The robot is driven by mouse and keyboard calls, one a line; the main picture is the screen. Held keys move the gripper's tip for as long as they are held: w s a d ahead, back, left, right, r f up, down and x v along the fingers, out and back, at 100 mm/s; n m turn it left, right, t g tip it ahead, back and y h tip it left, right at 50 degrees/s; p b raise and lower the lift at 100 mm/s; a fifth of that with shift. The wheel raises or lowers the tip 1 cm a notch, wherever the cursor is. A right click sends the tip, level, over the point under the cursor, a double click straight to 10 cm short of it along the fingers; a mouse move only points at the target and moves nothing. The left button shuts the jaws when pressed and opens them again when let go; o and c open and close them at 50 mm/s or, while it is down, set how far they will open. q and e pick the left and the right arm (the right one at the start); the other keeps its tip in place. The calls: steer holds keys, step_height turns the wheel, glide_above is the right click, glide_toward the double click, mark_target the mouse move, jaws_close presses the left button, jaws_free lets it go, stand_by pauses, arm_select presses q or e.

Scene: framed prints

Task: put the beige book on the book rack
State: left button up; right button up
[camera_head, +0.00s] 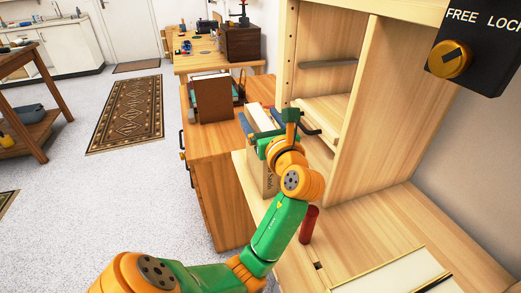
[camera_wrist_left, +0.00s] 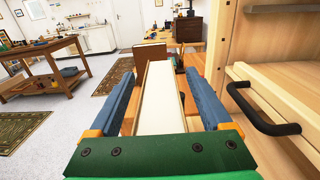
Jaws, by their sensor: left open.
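The beige book (camera_head: 269,181) stands upright with dark lettering on its side, partly covered by my left arm. My left gripper (camera_head: 261,117) is at the top of the book. In the left wrist view, its blue fingers (camera_wrist_left: 158,88) are open on either side of the book (camera_wrist_left: 156,98), with gaps visible on both sides. What looks like the book rack, with a brown end panel (camera_head: 213,99), stands beyond on the wooden cabinet; teal and dark items show beside it. The panel also shows in the left wrist view (camera_wrist_left: 150,53). My right gripper is not in view.
A tall wooden shelf unit (camera_head: 350,130) rises close to the right of my left gripper, with a dark handle (camera_wrist_left: 265,112). A red cylinder (camera_head: 309,225) stands near my forearm. The cabinet top (camera_head: 207,137) has some bare room before the rack.

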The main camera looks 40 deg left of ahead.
arm_select(q)
steer(key=shift+d, duration=0.1)
jaws_close()
stand_by(1.2)
